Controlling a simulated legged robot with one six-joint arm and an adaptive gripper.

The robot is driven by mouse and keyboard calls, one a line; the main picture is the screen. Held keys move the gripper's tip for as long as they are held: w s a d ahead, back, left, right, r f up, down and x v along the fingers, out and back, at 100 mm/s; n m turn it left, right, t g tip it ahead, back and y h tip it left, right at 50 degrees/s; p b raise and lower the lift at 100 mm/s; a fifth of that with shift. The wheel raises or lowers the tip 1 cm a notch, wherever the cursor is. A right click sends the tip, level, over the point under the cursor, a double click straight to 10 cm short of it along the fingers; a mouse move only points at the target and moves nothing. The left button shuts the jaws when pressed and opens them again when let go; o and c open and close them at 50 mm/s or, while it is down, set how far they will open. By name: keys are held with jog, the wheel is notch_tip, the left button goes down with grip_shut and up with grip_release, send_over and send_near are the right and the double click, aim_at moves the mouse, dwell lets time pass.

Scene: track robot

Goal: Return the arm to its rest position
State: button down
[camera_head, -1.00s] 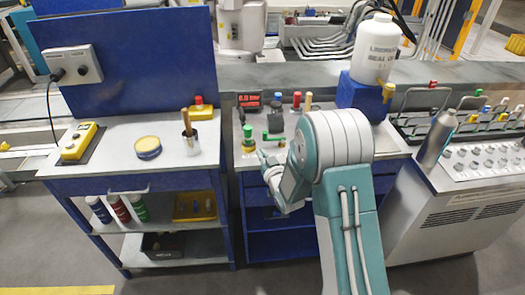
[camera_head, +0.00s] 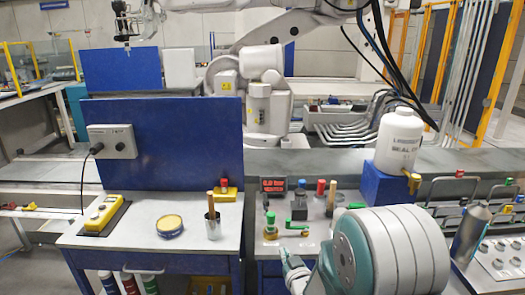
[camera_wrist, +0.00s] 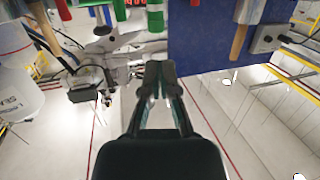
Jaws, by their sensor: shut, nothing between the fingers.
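My arm shows in the camera_head view as a white and teal joint (camera_head: 385,255) at the lower right, in front of the grey counter. A thin pale part of the arm reaches left of it, and my fingertips cannot be made out there. In the camera_wrist view my gripper (camera_wrist: 158,72) is in the middle, with its dark fingers together and nothing between them. The wrist picture looks upside down. The gripper appears apart from the things around it.
A white bottle (camera_head: 398,140) stands on a blue block (camera_head: 385,184). A control panel with a green valve (camera_head: 297,225) lies behind the arm. At left, a blue-framed bench (camera_head: 130,240) holds a yellow switch box (camera_head: 104,212), a round tin (camera_head: 169,225) and a metal cup (camera_head: 213,228).

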jog(key=s+d+r+m+g+h, duration=0.25)
jog(key=s+d+r+g, duration=0.3)
jog(key=s+r, duration=0.45)
jog(key=s+d+r+g, duration=0.1)
jog(key=s+r+g, duration=0.1)
jog(key=s, duration=0.8)
jog(key=s+d+r+g+h, duration=0.1)
jog(key=s+d+r+g, duration=0.1)
jog(key=s, duration=0.9)
jog(key=shift+r+m+g, duration=0.25)
jog(key=shift+m+g, duration=0.1)
jog(key=shift+g, duration=0.2)
